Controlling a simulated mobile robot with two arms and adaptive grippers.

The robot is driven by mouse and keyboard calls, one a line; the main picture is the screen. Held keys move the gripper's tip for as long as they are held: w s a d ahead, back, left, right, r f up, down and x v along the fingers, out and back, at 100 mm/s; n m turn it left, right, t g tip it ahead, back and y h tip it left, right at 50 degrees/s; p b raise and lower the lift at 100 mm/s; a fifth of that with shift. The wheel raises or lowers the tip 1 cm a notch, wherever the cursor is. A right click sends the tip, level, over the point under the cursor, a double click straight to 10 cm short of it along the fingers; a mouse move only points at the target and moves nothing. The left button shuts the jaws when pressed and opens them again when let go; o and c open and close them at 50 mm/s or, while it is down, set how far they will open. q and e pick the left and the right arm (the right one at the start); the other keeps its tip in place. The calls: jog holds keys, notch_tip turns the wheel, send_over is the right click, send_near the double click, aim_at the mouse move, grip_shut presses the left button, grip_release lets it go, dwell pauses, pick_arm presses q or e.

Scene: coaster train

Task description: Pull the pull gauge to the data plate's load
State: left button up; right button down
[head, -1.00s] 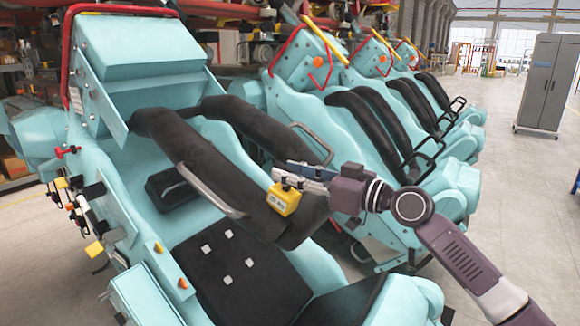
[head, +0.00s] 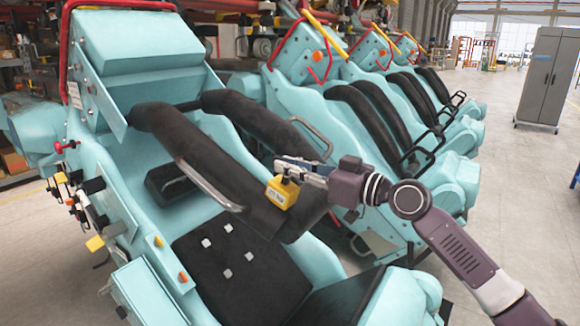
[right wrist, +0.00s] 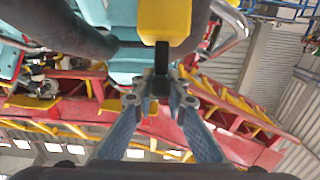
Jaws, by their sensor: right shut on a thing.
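The pull gauge, a small yellow box (head: 282,192) with a white label, is at the front end of the near seat's black padded restraint (head: 235,190). The gauge's reading is too small to make out. A small pale plate (head: 75,95) on the near seat's side may be the data plate; its text is unreadable. My left gripper is out of view.
The near turquoise seat (head: 130,75) has a metal grab handle (head: 209,187) on its restraint. More turquoise seats (head: 320,115) stand in a row behind. A grey cabinet (head: 546,78) stands far right. The floor at right (head: 490,180) is clear.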

jog(key=r, duration=0.2)
jog(key=d+r+p, duration=0.1)
jog(key=r, duration=0.1)
jog(key=shift+s+r, duration=0.15)
jog(key=shift+s, duration=0.05)
jog(key=shift+d+r, duration=0.15)
jog(key=shift+r, duration=0.35)
jog(key=c, duration=2.2)
grip_release()
jog(key=shift+s, duration=0.1)
jog(key=shift+o, duration=1.3)
jog(key=shift+s+f, duration=0.1)
jog(key=shift+s, duration=0.1)
jog(key=shift+d+f, duration=0.1)
jog(key=shift+f, duration=0.15)
jog(key=v, duration=1.2)
jog(key=shift+r, duration=0.15)
